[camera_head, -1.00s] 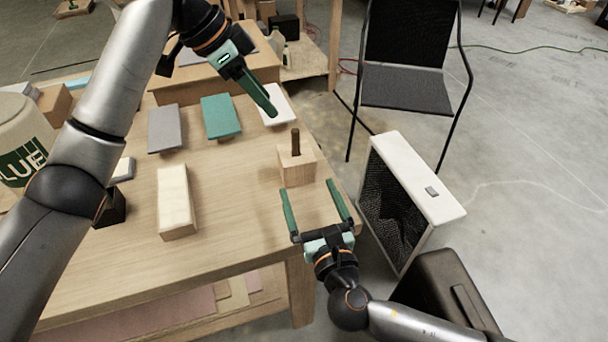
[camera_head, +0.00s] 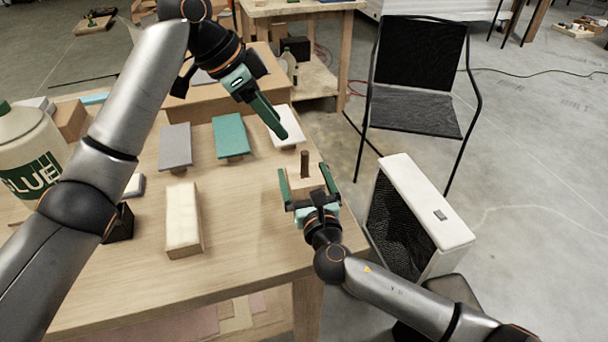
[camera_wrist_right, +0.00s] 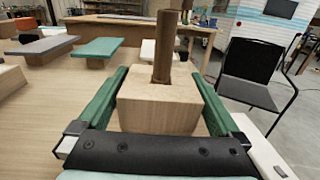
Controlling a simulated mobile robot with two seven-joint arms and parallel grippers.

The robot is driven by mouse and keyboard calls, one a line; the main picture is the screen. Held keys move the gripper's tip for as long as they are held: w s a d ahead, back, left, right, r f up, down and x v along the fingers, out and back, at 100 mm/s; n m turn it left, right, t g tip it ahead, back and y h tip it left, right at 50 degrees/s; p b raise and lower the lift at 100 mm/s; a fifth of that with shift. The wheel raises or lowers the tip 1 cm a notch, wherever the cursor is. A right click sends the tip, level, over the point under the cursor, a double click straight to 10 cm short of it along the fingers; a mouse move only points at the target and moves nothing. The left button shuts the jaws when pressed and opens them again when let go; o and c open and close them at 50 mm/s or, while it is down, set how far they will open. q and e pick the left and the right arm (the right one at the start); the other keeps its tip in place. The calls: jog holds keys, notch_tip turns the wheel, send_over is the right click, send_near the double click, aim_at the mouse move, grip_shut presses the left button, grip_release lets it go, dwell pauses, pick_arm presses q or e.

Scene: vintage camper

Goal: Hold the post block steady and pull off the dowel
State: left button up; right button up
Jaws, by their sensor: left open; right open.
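The wooden post block (camera_wrist_right: 158,108) stands on the table near its right edge. The dark brown dowel (camera_head: 304,163) stands upright in its top and also shows in the right wrist view (camera_wrist_right: 165,50). My right gripper (camera_head: 304,177) is open, with one finger on each side of the block; in the right wrist view a gap shows beside the block, and I cannot tell whether either finger touches. In the head view the gripper hides much of the block. My left gripper (camera_head: 280,130) hangs above the table, behind and left of the dowel, apart from it.
Grey (camera_head: 175,146), teal (camera_head: 230,136) and white (camera_head: 287,127) topped blocks stand behind on the table (camera_head: 240,265). A pale block (camera_head: 183,220) lies left of the post block. A glue bottle (camera_head: 28,155) is at far left. A heater-like box (camera_head: 430,205) and chair (camera_head: 412,110) stand right.

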aim_at(302, 161)
pick_arm(q)
jog(key=shift+c, duration=0.3)
pick_arm(e)
jog(key=c, duration=1.2)
jog(key=shift+c, duration=0.2)
pick_arm(q)
jog(key=shift+w+d+f+n+t+y, duration=0.25)
jog(key=shift+d+f+n, duration=0.55)
jog(key=shift+f, duration=0.85)
jog(key=shift+d+f+n+t+y, duration=0.2)
jog(key=shift+d+f+n+t, duration=0.5)
jog(key=shift+f, duration=0.95)
jog(key=shift+w+d+f+n+t+y, duration=0.2)
jog(key=shift+d+f+n, duration=0.75)
jog(key=shift+f, duration=0.7)
jog(key=shift+a, duration=0.2)
pick_arm(e)
jog(key=shift+f, duration=0.1)
pick_arm(q)
grip_shut()
